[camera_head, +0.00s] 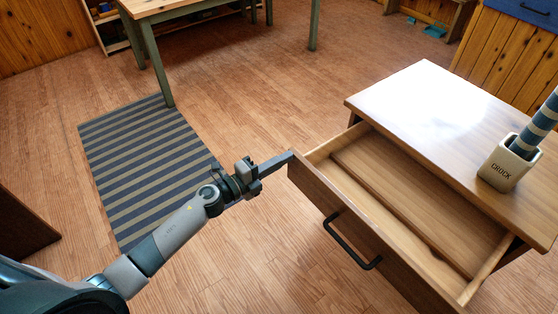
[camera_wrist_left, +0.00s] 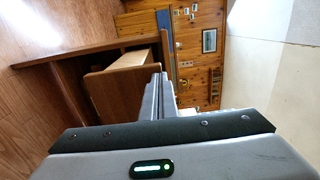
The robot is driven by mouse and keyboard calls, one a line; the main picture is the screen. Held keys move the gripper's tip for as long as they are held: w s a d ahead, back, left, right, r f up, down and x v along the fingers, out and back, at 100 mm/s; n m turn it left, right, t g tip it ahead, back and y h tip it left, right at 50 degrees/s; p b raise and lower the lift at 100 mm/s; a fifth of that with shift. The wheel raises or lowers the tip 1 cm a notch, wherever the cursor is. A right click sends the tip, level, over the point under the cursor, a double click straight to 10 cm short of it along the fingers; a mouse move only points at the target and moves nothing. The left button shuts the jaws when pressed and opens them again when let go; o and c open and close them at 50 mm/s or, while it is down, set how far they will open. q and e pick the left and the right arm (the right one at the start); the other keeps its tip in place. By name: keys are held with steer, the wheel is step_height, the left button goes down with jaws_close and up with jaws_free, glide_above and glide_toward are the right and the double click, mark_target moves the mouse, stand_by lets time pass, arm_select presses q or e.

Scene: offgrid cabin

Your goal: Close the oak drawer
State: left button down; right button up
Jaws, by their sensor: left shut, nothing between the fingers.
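The oak drawer (camera_head: 335,212) is pulled well out of the small wooden cabinet (camera_head: 425,85) at the right of the head view. Its inside is bare wood, and a black bar handle (camera_head: 350,241) is on its front. My left gripper (camera_head: 290,157) is shut and empty. Its fingertips are at the far left end of the drawer front, touching it or very close; I cannot tell which. In the left wrist view the shut fingers (camera_wrist_left: 160,95) lie beside the drawer front (camera_wrist_left: 120,92). My right gripper is not in view.
A white crock (camera_head: 503,165) holding a striped cylinder stands on the cabinet top. A striped rug (camera_head: 150,165) lies on the floor at left. A table with green legs (camera_head: 155,65) stands behind it. The floor between rug and cabinet is clear.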

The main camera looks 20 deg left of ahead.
arm_select(q)
glide_toward(340, 135)
steer(key=s+a+r, duration=0.1)
steer(key=s+r, duration=0.1)
steer(key=s+a+r, duration=0.2)
steer(key=shift+r, duration=0.2)
steer(key=b+x, duration=0.1)
steer(key=x, duration=0.5)
steer(key=shift+f, duration=0.15)
steer(key=b+x, duration=0.2)
steer(key=x, duration=0.3)
steer(key=shift+w+d, duration=0.15)
steer(key=shift+w, duration=0.1)
steer(key=shift+b+x, duration=0.55)
steer(key=shift+x, duration=0.4)
steer(key=shift+b+x, duration=0.3)
steer(key=shift+x, duration=0.6)
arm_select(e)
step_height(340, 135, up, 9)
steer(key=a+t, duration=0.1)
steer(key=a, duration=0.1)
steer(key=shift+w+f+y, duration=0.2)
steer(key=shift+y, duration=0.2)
